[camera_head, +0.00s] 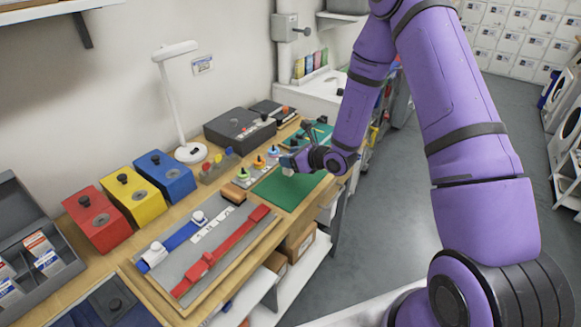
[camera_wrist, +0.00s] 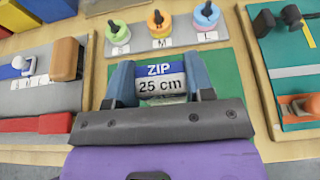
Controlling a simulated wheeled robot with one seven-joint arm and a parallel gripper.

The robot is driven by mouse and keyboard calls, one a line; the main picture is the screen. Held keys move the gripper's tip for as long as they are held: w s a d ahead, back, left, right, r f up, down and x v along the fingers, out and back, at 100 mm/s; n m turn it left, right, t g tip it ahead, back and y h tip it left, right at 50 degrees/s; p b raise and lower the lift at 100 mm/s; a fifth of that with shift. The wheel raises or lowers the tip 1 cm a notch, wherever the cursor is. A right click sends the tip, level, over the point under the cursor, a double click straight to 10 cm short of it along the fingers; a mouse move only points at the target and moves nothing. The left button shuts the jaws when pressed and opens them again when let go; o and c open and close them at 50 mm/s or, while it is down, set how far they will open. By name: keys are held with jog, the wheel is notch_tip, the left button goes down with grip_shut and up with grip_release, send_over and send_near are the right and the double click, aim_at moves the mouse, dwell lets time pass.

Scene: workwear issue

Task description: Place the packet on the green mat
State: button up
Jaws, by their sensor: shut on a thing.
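The packet (camera_wrist: 162,82) is white and blue with a label reading ZIP 25 cm. It sits between the two blue-grey fingers of my gripper (camera_wrist: 161,86) in the wrist view, and the gripper is shut on it. In the head view my gripper (camera_head: 291,163) is over the green mat (camera_head: 290,190), with a small pale part of the packet (camera_head: 287,171) showing below it. The mat also shows behind the packet in the wrist view (camera_wrist: 222,68). I cannot tell whether the packet touches the mat.
Behind the mat is a grey board (camera_wrist: 150,38) with colored knobbed pieces marked S, M and L. Left of it lies a grey board (camera_head: 222,247) with blue and red straps. Red, yellow and blue boxes (camera_head: 165,177) stand further left. Another green board with tools (camera_wrist: 285,75) is at right.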

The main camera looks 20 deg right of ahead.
jog(key=shift+f, duration=1.8)
jog(key=shift+f, duration=0.15)
jog(key=o, duration=0.9)
